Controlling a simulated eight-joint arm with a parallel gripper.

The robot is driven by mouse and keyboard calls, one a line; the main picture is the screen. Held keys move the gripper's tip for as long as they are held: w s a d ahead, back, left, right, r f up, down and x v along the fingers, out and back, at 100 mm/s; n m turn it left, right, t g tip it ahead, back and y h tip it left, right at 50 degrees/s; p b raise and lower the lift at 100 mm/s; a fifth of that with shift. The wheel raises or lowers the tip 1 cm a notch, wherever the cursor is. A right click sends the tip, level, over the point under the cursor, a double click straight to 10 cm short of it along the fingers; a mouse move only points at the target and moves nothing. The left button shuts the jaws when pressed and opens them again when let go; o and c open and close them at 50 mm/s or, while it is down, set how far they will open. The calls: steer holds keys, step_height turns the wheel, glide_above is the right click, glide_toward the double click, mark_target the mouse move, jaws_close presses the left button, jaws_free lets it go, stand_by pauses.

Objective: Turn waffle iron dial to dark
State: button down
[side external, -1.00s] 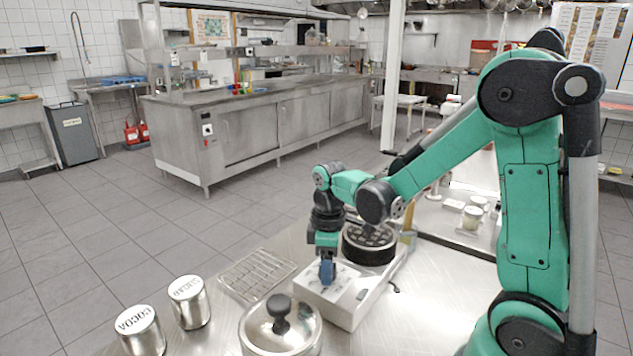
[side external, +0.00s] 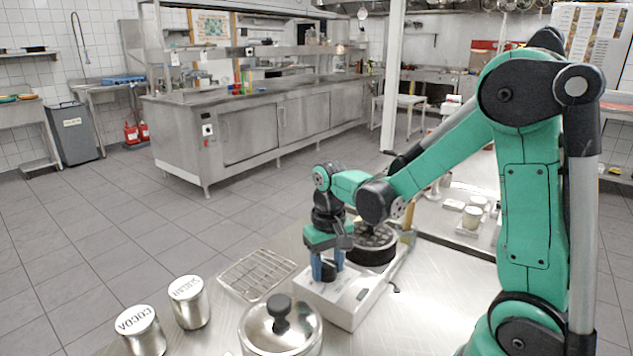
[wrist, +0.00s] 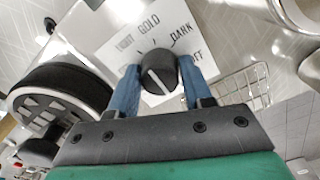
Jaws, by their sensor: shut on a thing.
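The waffle iron has a white box-shaped base (side external: 350,306) and a round dark plate (side external: 372,250) behind it. Its black dial (wrist: 158,76) has a white line and stands on the panel (wrist: 128,22) marked LIGHT, GOLD, DARK and OFF. The line's upper end leans up-left, toward the LIGHT side and away from DARK. My gripper (wrist: 160,84) is shut on the dial, one blue finger on each side. In the side view my gripper (side external: 328,269) points down onto the base, the dial partly hidden between its fingers. The round plate (wrist: 55,98) also shows at left in the wrist view.
A wire rack (side external: 257,273) lies left of the base. A lidded steel pot (side external: 281,333) stands in front, close to it. COCOA (side external: 141,332) and second (side external: 189,302) canisters stand further left. The counter right of the base is mostly bare.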

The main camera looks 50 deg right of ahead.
mark_target(328, 263)
steer(key=m, duration=0.6)
steer(key=shift+m, duration=0.3)
steer(key=m, duration=0.6)
steer(key=shift+m, duration=0.4)
steer(key=shift+c, duration=1.8)
jaws_free()
steer(key=shift+r, duration=2.8)
